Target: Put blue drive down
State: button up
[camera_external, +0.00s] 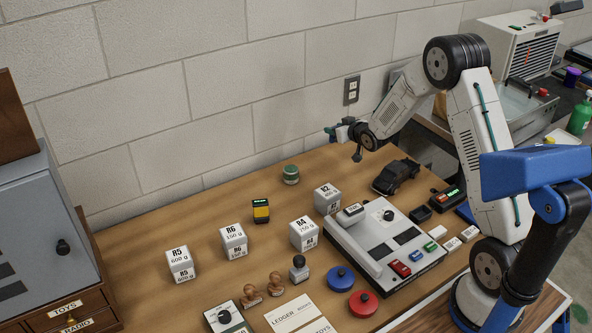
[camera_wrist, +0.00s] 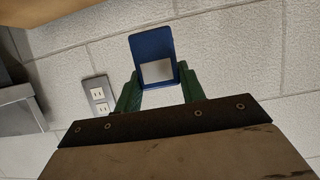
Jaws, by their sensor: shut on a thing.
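The blue drive (camera_wrist: 150,45) is a flat blue piece with a pale square label. In the wrist view it sits between the green fingers of my gripper (camera_wrist: 157,88), with the block wall behind it. In the external view my gripper (camera_external: 332,131) is raised well above the back of the wooden table (camera_external: 130,250), in front of the wall. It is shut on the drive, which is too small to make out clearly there.
A grey console (camera_external: 345,235) with switches stands on the table, a black toy car (camera_external: 396,177) behind it. White weight blocks (camera_external: 233,241), a yellow-black device (camera_external: 260,211), a green tin (camera_external: 290,174), stamps and round lids stand around. A grey cabinet (camera_external: 40,220) is at left. Bare wood lies at the back left.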

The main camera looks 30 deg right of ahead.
jog(key=shift+r, duration=0.35)
jog(key=shift+a, duration=0.25)
jog(key=a+n+g+y, duration=0.4)
jog(key=a+n+y, duration=0.25)
jog(key=a, duration=1.15)
jog(key=a+n+g+y, duration=0.4)
jog(key=a+n+y, duration=0.25)
jog(key=a, duration=1.25)
jog(key=shift+h, duration=0.3)
jog(key=shift+w+a+f, duration=0.1)
jog(key=shift+f, duration=4.75)
